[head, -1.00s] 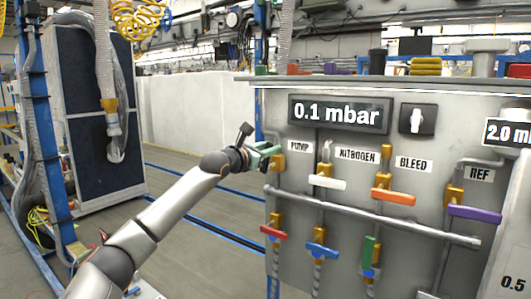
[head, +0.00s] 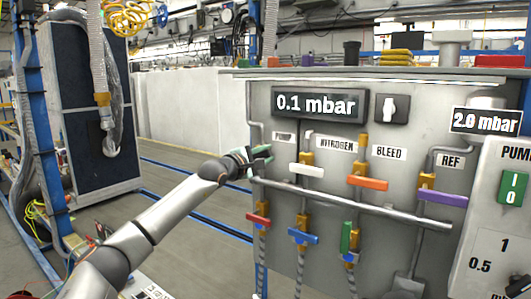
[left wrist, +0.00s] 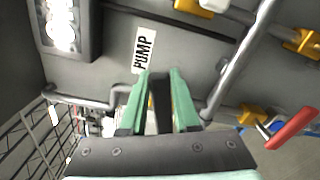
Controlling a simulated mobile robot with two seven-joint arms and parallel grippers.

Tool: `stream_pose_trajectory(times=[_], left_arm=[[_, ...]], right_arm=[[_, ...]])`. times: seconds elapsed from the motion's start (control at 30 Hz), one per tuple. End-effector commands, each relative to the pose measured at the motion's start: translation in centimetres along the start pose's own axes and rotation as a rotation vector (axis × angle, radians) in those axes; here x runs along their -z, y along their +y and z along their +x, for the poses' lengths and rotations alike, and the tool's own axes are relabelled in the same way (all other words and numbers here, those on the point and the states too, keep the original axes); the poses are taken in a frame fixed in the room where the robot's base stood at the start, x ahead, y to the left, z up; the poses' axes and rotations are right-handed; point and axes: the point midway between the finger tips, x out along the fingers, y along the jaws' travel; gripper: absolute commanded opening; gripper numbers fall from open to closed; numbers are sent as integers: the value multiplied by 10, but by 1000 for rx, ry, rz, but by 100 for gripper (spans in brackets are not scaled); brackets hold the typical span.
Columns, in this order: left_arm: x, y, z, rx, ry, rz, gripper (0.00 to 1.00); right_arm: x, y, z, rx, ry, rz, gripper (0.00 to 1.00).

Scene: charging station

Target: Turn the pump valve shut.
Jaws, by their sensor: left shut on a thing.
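The pump valve sits under the PUMP label (head: 284,137) at the left end of the grey panel. In the head view my left gripper (head: 262,159) covers the valve. In the left wrist view its green fingers (left wrist: 160,103) are closed in front of the panel beside the PUMP label (left wrist: 144,50). A narrow strip of the pump valve (left wrist: 151,103) shows between them. The gripper is shut on the valve's handle, which is mostly hidden, so its angle cannot be told. My right gripper is in neither view. The panel display (head: 315,104) reads 0.1 mbar.
Valves with white (head: 307,170), orange (head: 367,183) and purple (head: 442,198) handles are to the right. Red (head: 258,219), blue (head: 302,236) and green (head: 346,237) handles hang below a horizontal pipe (head: 350,208). A pump box (head: 497,230) stands at right.

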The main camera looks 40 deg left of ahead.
Motion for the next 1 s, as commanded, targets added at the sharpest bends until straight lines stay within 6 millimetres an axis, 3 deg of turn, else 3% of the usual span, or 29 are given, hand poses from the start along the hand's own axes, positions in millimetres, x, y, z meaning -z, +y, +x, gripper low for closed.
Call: stream_pose_trajectory(times=[0.4, 1.0], left_arm=[[2, -21, 0, 0, -2, 278, 0], [4, -26, 0, 1, -1, 365, 0]], right_arm=[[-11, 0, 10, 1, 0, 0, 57], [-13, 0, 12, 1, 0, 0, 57]])
